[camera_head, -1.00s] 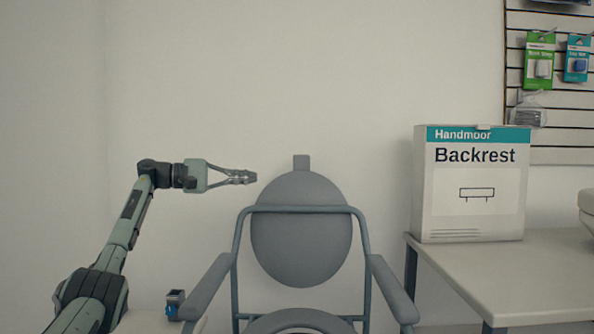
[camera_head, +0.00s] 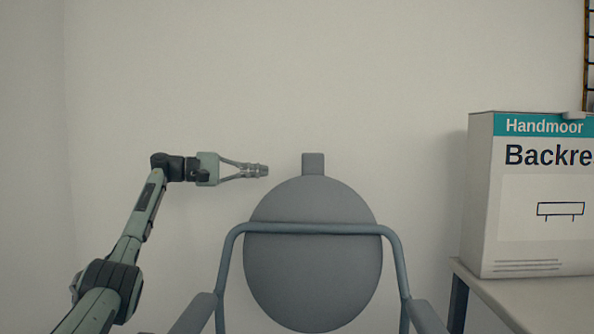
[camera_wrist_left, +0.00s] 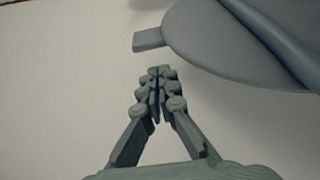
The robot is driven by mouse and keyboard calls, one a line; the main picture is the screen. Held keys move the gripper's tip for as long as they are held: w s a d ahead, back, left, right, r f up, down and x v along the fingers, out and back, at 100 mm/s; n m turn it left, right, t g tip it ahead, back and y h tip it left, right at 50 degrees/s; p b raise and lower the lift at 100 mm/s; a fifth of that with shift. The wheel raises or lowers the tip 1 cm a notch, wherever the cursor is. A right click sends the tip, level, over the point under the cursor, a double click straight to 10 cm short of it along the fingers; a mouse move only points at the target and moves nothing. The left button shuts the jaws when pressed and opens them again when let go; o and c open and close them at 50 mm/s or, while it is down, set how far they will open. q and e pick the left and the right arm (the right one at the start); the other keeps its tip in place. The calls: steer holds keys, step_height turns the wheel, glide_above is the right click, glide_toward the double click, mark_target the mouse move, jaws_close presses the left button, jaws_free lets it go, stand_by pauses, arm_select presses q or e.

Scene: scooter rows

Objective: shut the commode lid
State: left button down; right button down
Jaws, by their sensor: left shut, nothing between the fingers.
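A small tab (camera_head: 313,164) sticks up from the lid's top edge. My left gripper (camera_head: 264,171) is shut and empty, to the left of the tab at about its height, apart from it. In the left wrist view the shut fingertips (camera_wrist_left: 160,75) point towards the wall, with the tab (camera_wrist_left: 149,40) just beyond them and the lid (camera_wrist_left: 225,35) at upper right. The seat is below the head view. My right gripper is not in view.
A white Backrest box (camera_head: 535,210) stands on a pale table (camera_head: 540,297) at the right. The commode's armrests (camera_head: 194,314) show at the bottom edge. A bare wall (camera_head: 200,75) lies behind, and the space above the lid is clear.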

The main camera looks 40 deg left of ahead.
arm_select(q)
steer(key=shift+w+a, duration=0.2)
steer(key=shift+w, duration=0.3)
steer(key=x, duration=0.9)
steer(key=shift+w+d, duration=0.2)
steer(key=shift+w, duration=0.05)
